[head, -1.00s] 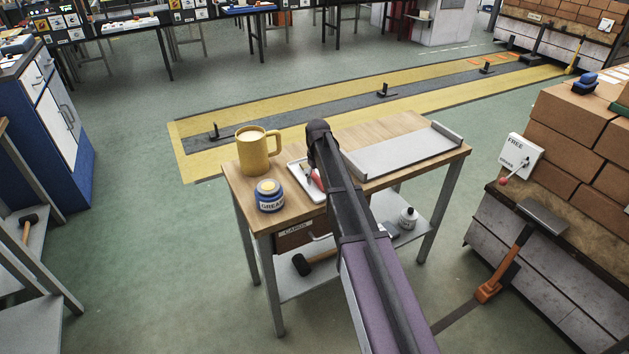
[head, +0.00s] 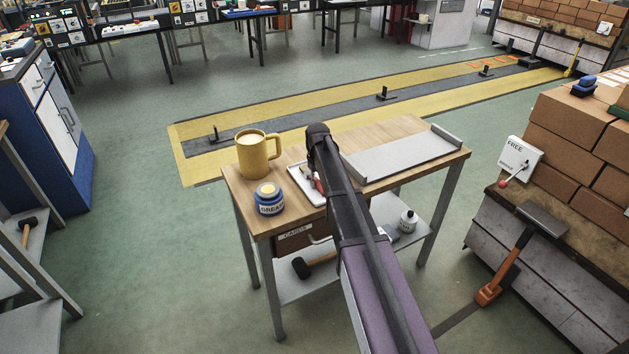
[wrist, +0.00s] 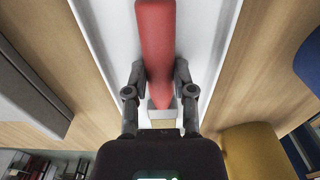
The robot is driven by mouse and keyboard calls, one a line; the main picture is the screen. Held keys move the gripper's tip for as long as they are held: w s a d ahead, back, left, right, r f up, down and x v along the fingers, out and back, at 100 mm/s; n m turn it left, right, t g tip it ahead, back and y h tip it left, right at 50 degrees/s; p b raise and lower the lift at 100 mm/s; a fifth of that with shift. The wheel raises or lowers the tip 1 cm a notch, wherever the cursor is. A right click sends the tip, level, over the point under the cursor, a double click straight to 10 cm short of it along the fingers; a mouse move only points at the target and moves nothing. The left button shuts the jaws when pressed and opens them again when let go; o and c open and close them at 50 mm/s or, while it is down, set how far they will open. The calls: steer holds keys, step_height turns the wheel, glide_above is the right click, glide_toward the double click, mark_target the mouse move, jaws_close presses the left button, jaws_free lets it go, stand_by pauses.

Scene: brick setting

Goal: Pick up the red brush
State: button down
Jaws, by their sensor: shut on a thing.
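The red brush (wrist: 155,45) shows in the wrist view between the two fingers of my gripper (wrist: 160,78), which are shut on its red handle near the pale ferrule end. In the head view a small part of the red brush (head: 317,182) shows on the white tray (head: 301,189), beside my arm. The tray (wrist: 102,25) lies under the brush in the wrist view. My arm hides most of the brush and the fingers in the head view. I cannot tell whether the brush is clear of the tray.
A yellow mug (head: 252,155) and a blue grease jar (head: 269,200) stand left of the tray on the wooden table (head: 400,126). A grey metal tray (head: 405,157) lies to the right. Stacked bricks (head: 575,125) stand on a bench further right.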

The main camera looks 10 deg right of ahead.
mark_target(317, 181)
steer(key=shift+r, duration=0.15)
step_height(317, 181, up, 3)
steer(key=p, duration=0.3)
steer(key=shift+r+p, duration=0.2)
steer(key=shift+p, duration=0.15)
steer(key=s+r+p, duration=0.1)
steer(key=s, duration=1.5)
steer(key=shift+a+r, duration=0.15)
steer(key=shift+a, duration=0.25)
steer(key=shift+d, duration=0.1)
